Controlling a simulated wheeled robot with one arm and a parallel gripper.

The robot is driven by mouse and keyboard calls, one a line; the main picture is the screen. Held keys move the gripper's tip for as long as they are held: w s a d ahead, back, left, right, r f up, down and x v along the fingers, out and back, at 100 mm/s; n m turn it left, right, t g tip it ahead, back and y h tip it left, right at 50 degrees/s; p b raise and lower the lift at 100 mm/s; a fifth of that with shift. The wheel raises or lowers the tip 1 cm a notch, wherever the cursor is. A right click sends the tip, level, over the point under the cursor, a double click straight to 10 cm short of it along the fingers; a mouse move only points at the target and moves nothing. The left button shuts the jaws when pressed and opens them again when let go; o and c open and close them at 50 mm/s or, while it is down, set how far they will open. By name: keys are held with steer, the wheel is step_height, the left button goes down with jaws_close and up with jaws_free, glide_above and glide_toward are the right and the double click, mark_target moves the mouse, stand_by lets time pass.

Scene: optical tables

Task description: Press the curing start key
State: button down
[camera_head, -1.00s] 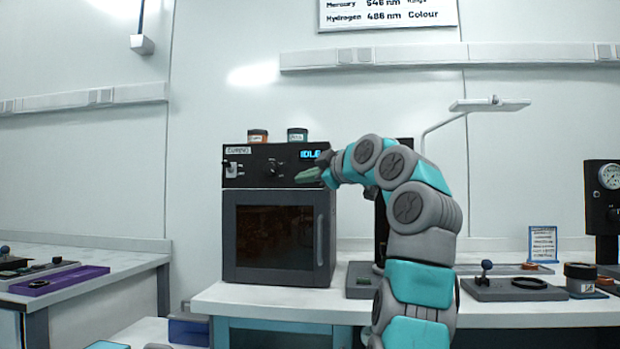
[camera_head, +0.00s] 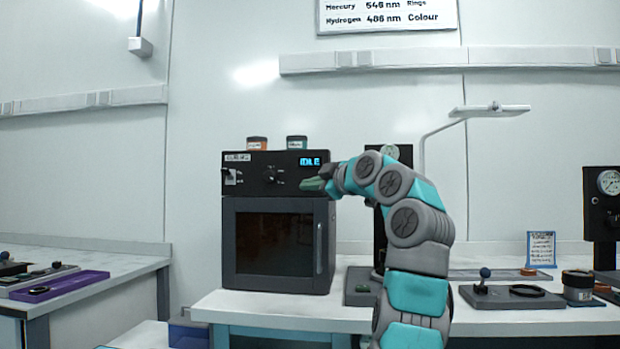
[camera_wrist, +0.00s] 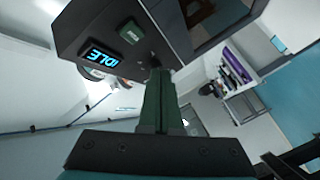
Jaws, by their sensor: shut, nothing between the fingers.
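The black curing oven (camera_head: 277,203) stands on the bench, its blue display (camera_head: 310,160) reading IDLE. In the wrist view the display (camera_wrist: 101,59) is at left, and a small green key (camera_wrist: 131,31) sits on the panel near it. I cannot read the key's label. In the wrist view the fingertips (camera_wrist: 156,74) point at the panel, off to one side of the key. Contact is not visible.
The panel also has a knob (camera_head: 272,175) and a switch (camera_head: 232,176). Two small jars (camera_head: 257,143) stand on the oven. A dark gauge stand is right of the oven, partly behind my arm.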

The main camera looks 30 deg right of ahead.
steer(key=shift+w+d+p, duration=0.7)
steer(key=shift+w+p, duration=0.05)
steer(key=shift+w, duration=0.25)
steer(key=shift+w+d+p, duration=0.65)
steer(key=shift+w+p, duration=0.05)
steer(key=shift+w, duration=0.3)
steer(key=shift+w+d+r, duration=0.1)
steer(key=shift+w+d, duration=0.25)
steer(key=shift+w, duration=0.15)
stand_by(1.1)
steer(key=shift+w+d, duration=0.1)
steer(key=shift+w, duration=0.05)
stand_by(0.5)
steer(key=shift+s+a+b, duration=0.5)
steer(key=shift+s+b, duration=0.2)
steer(key=shift+s, duration=0.1)
steer(key=s+a+b, duration=0.1)
steer(key=s+b, duration=0.1)
steer(key=s+a+b, duration=0.1)
steer(key=s+b, duration=0.1)
steer(key=shift+a, duration=0.35)
stand_by(0.5)
